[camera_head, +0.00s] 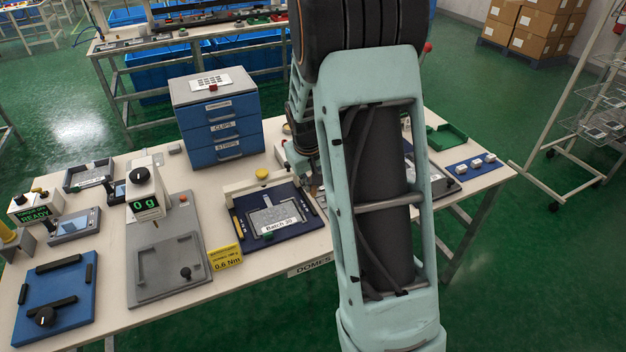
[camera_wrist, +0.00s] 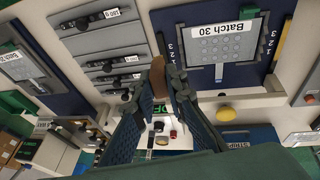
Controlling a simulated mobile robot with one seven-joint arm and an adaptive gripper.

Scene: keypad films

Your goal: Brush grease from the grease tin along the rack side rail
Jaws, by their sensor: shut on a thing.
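My gripper (camera_wrist: 166,100) is shut on a brown, wooden-looking piece, which I take to be the brush (camera_wrist: 158,78). It sticks out past the fingertips above the table. Its bristles cannot be made out. In the head view my arm hides most of the gripper and what it holds. I cannot pick out the grease tin for certain in either view. A wheeled wire rack (camera_head: 519,165) stands on the floor right of the table, its side posts in view; I cannot tell which rail is the side rail.
A green tray (camera_head: 447,137) lies at the right.

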